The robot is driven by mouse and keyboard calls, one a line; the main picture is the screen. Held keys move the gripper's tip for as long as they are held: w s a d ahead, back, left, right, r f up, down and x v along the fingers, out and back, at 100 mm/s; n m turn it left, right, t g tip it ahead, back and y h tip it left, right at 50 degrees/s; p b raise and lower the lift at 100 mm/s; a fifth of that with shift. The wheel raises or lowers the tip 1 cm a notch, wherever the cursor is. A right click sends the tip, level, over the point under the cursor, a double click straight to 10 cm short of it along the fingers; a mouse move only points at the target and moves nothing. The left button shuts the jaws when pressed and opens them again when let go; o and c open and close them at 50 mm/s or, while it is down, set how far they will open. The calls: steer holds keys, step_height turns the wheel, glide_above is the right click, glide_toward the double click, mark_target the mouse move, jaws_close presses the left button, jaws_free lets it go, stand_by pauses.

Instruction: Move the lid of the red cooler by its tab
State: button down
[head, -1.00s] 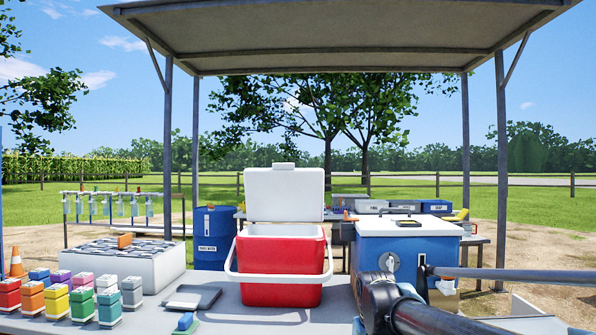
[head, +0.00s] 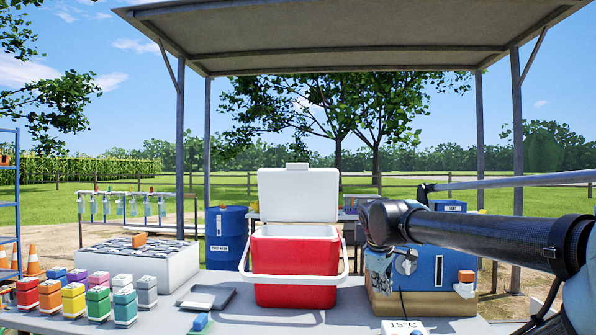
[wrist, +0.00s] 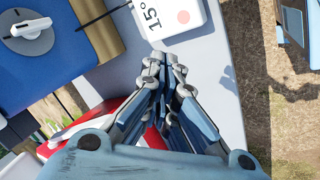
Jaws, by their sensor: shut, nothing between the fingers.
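The red cooler (head: 296,275) stands on the table in the middle of the head view. Its white lid (head: 298,195) is open and upright at the back, with a small tab (head: 297,166) on its top edge. The white handle (head: 346,272) hangs round the front. In the wrist view my gripper (wrist: 166,68) is shut and empty, above the grey table. A red part of the cooler (wrist: 103,112) shows left of the fingers, partly hidden by them. The tab is not seen in the wrist view.
A blue box with a dial (head: 408,263) stands right of the cooler, behind my arm; the 15° display (head: 404,327) is in front. Several coloured bottles (head: 74,299), a dark tray (head: 207,297) and a white rack (head: 138,262) are left. A table edge (wrist: 235,100) shows.

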steer(key=w+a+r+n+t, duration=0.1)
steer(key=w+a+r+n, duration=0.25)
steer(key=w+r, duration=0.3)
steer(key=w+a+r+n+t, duration=0.25)
steer(key=w+r+n, duration=0.25)
steer(key=r, duration=0.3)
steer(key=w+a+r+n+t+y, duration=0.1)
steer(key=w+a+r+n, duration=0.45)
steer(key=a+r, duration=0.2)
steer(key=w+a+r+n+t, duration=0.2)
steer(key=w+a+r+n, duration=0.2)
steer(key=a+r+n, duration=0.3)
steer(key=w+a+r+n+t+y, duration=0.1)
steer(key=w+a+r+n, duration=0.4)
steer(key=a+r, duration=0.3)
steer(key=w+f, duration=0.1)
steer(key=w, duration=0.2)
steer(key=w+f, duration=0.1)
steer(key=w, duration=0.3)
steer(key=w+d, duration=0.1)
steer(key=w, duration=0.2)
steer(key=shift+w+d+f, duration=0.1)
steer(key=shift+w+f, duration=0.2)
steer(key=shift+f, duration=0.1)
steer(key=shift+w+r, duration=0.2)
steer(key=shift+w, duration=0.55)
